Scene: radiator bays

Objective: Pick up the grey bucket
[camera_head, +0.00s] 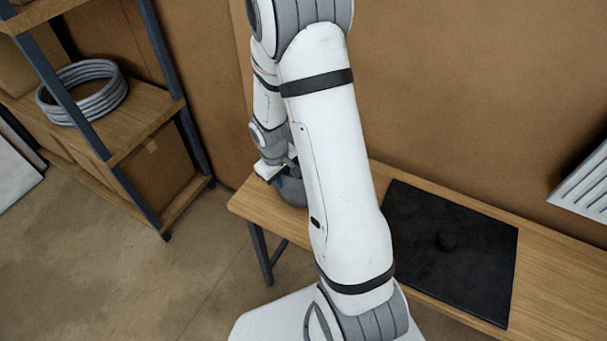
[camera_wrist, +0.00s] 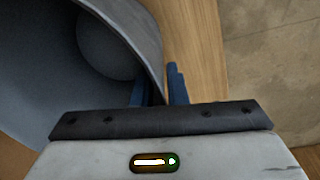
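The grey bucket (camera_head: 293,194) stands on the left end of the wooden bench, partly hidden behind my arm in the head view. In the wrist view the bucket (camera_wrist: 50,75) fills the upper left, and I look into its open mouth. My gripper (camera_wrist: 159,90) is at the rim, with one blue finger inside the bucket and the other outside. The bucket wall passes between the fingers. A narrow gap shows between the wall and the outer finger, so the gripper looks open around the wall. In the head view my gripper (camera_head: 279,174) is at the bucket's top.
The wooden bench (camera_head: 248,205) runs along the wall. A shelf (camera_head: 150,110) at left holds a grey coiled hose (camera_head: 85,92). A white radiator (camera_head: 590,185) shows at right.

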